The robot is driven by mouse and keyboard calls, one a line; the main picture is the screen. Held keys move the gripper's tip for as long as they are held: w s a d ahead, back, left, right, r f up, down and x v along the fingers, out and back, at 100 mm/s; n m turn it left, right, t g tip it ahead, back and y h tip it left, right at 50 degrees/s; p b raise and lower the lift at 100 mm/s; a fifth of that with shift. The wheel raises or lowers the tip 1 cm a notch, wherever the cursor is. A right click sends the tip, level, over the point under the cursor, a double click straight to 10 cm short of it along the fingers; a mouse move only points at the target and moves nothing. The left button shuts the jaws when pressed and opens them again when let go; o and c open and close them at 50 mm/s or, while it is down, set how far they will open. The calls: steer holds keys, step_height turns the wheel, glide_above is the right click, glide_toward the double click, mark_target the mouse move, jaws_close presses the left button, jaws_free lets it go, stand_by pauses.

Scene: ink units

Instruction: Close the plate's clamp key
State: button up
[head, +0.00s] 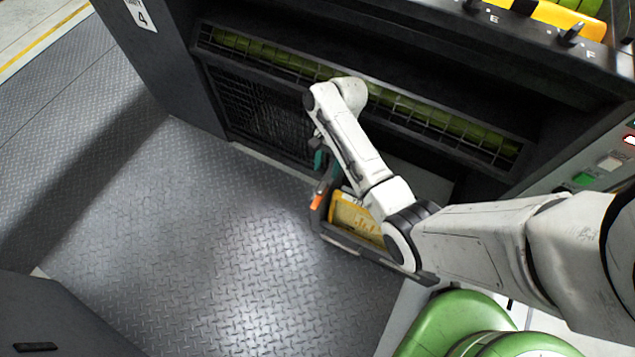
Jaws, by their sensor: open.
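The scene shows a dark press unit with long green rollers (440,115) behind a barred guard. My white arm reaches in from the right and bends down in front of the unit. My gripper (319,180) is small and partly hidden behind the arm, near a teal part and an orange tip at the unit's lower front. Its fingers do not show clearly. I cannot make out the plate or its clamp key for certain. Small dark keys (572,33) stand on the top ledge at the upper right, by the letters E and F.
A dark tray (340,238) with a yellow item (356,217) in it sits below my arm. A control panel with a green button (584,179) is at the right. The patterned metal floor (190,230) is clear at the left. A dark cabinet (55,325) stands at the lower left.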

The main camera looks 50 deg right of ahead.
mark_target(322, 187)
steer(key=b+x, duration=0.2)
steer(key=x, duration=0.6)
steer(key=shift+s+f, duration=0.1)
steer(key=shift+f, duration=0.1)
steer(key=shift+c, duration=0.3)
jaws_close()
